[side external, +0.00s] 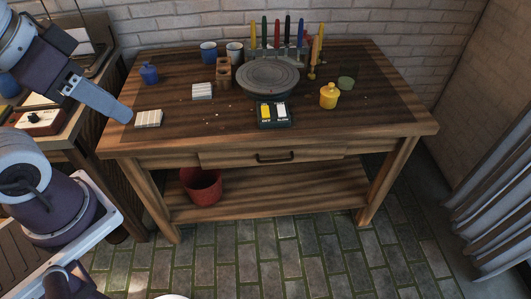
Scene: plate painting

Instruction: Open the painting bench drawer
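The wooden painting bench (345,107) stands against the brick wall in the side external view. Its drawer (225,159) sits under the front edge of the top, with a dark bar handle (275,157) at its middle. The drawer front looks flush with the bench, so the drawer appears shut. My gripper (124,113) is at the left, over the bench's left end, well apart from the handle. A long blue-grey finger points down and right. I cannot tell whether the fingers are apart, and I see nothing held.
A red bucket (202,187) sits on the lower shelf. A side table (77,118) is at left. The floor in front is mostly clear.

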